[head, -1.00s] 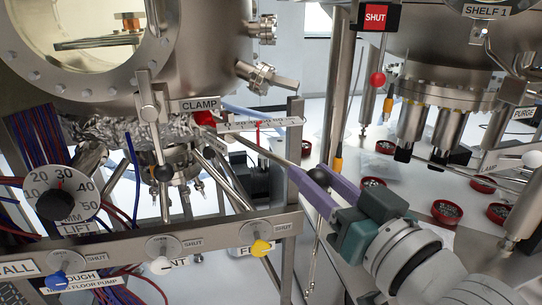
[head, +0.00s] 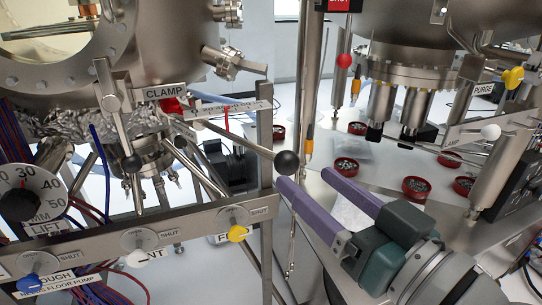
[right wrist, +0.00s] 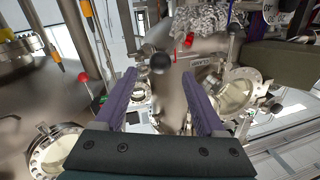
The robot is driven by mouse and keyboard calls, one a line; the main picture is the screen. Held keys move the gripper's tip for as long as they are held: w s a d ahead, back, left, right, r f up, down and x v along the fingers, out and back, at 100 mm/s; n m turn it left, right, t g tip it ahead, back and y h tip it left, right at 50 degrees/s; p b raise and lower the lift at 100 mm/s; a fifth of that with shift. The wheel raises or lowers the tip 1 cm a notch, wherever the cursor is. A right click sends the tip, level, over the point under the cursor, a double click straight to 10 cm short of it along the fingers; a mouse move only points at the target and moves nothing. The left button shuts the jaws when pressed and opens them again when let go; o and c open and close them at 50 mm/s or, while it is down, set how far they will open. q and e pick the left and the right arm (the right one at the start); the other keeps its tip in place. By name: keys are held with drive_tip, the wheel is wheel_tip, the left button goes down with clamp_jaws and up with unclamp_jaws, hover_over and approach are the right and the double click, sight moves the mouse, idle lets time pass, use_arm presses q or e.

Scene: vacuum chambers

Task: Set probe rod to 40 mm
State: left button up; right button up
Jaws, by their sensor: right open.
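The probe rod (head: 235,143) is a thin metal rod slanting out from below the clamp, with a black ball (head: 287,163) on its outer end. A pale scale strip (head: 255,105) with a red pointer (head: 227,119) is above the rod; its reading is too small to tell. The red clamp part (head: 172,105) is beside the CLAMP label. My right gripper (head: 305,180) is open and empty, its purple fingers just short of the ball. In the right wrist view the ball (right wrist: 160,62) shows beyond and between the fingertips (right wrist: 156,82). My left gripper is not in view.
A steel frame rail (head: 140,240) with blue, white and yellow knobs runs below the rod. A LIFT dial (head: 20,205) is at the left. A red ball handle (head: 344,61) hangs above right. Red dishes (head: 416,188) stand on the bench at the right.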

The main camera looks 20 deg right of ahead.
drive_tip(key=v, duration=0.3)
drive_tip(key=shift+s+d, duration=0.1)
drive_tip(key=shift+s, duration=0.25)
